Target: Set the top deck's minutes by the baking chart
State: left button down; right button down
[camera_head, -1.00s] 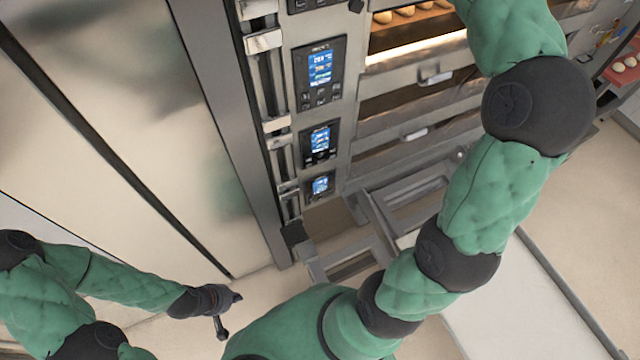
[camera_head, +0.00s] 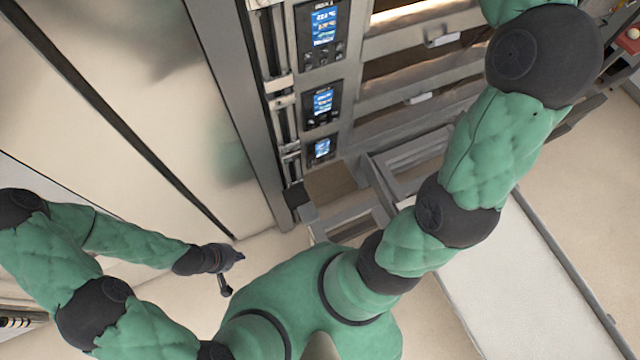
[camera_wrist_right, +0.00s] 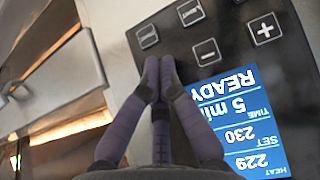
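In the right wrist view a dark control panel (camera_wrist_right: 232,62) fills the right side, seen upside down. Its blue screen (camera_wrist_right: 238,125) reads heat 229, set 230, time 5 min, READY. A plus button (camera_wrist_right: 264,29) and a minus button (camera_wrist_right: 207,52) show, with two more buttons beside them. My right gripper (camera_wrist_right: 160,66) is shut and empty, its tips over the panel near the buttons; contact cannot be told. It is outside the head view. My left gripper (camera_head: 231,271) is open and empty, low at the left. The baking chart is not in view.
Stacked oven control panels with lit screens (camera_head: 322,103) line the oven front, left of the deck doors with handles (camera_head: 443,40). A large steel cabinet face (camera_head: 120,90) stands at left. A grey frame (camera_head: 350,222) juts out below the oven. Floor (camera_head: 570,200) is clear at right.

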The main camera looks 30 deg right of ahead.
jog(key=shift+r, duration=0.2)
jog(key=shift+s+d+f+b, duration=0.15)
jog(key=shift+d+f+b, duration=0.2)
jog(key=shift+b, duration=0.15)
jog(key=shift+s+r, duration=0.15)
jog(key=s+b, duration=0.1)
jog(key=s, duration=0.1)
jog(key=s+f+b, duration=0.1)
jog(key=s+b, duration=0.1)
dwell(0.6)
jog(key=shift+w+f, duration=0.1)
jog(key=shift+w, duration=0.05)
